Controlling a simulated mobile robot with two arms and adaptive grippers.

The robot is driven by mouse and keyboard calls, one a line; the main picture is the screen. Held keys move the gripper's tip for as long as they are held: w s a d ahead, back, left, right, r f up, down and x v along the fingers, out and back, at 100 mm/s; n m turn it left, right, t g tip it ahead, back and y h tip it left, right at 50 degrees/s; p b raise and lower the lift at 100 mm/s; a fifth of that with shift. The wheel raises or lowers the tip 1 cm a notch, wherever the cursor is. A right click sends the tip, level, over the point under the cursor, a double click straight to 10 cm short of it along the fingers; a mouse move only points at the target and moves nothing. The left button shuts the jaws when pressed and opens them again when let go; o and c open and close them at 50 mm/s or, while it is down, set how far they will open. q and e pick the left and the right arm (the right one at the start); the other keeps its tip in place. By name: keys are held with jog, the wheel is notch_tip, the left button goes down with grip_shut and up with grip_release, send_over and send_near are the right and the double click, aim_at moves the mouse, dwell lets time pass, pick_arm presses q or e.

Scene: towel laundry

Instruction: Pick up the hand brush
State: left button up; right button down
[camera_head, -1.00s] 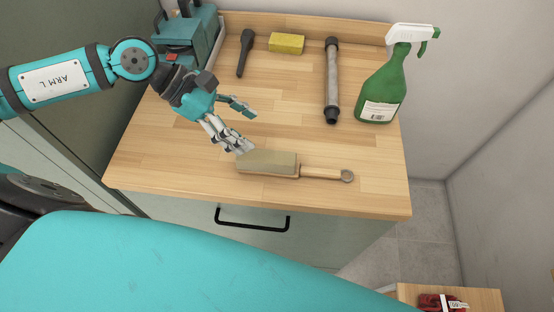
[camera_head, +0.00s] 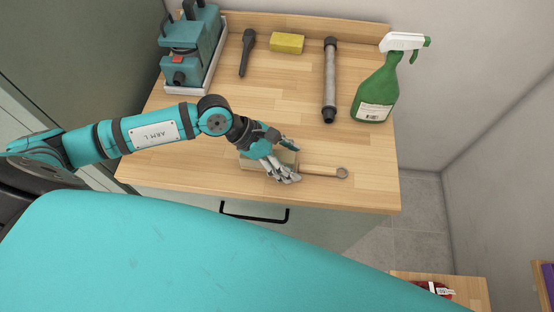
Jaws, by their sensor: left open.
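The hand brush (camera_head: 318,171) lies near the front edge of the wooden worktop. Its wooden handle points right and ends in a round hanging end. Its pale brush block (camera_head: 250,163) is partly hidden behind my left gripper (camera_head: 294,164). The left gripper is open, with its fingers over the right part of the block, near where the handle begins. I cannot tell whether the fingers touch the brush. My right gripper is not in view.
On the worktop (camera_head: 220,100) stand a teal machine (camera_head: 190,45), a dark tool (camera_head: 246,52), a yellow sponge (camera_head: 287,43), a grey tube (camera_head: 330,80) and a green spray bottle (camera_head: 378,90). A drawer handle (camera_head: 255,215) is below the front edge. The middle of the worktop is clear.

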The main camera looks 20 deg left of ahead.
pick_arm(q)
jog(key=shift+d+f, duration=0.15)
jog(key=c, duration=1.3)
jog(key=shift+c, duration=0.2)
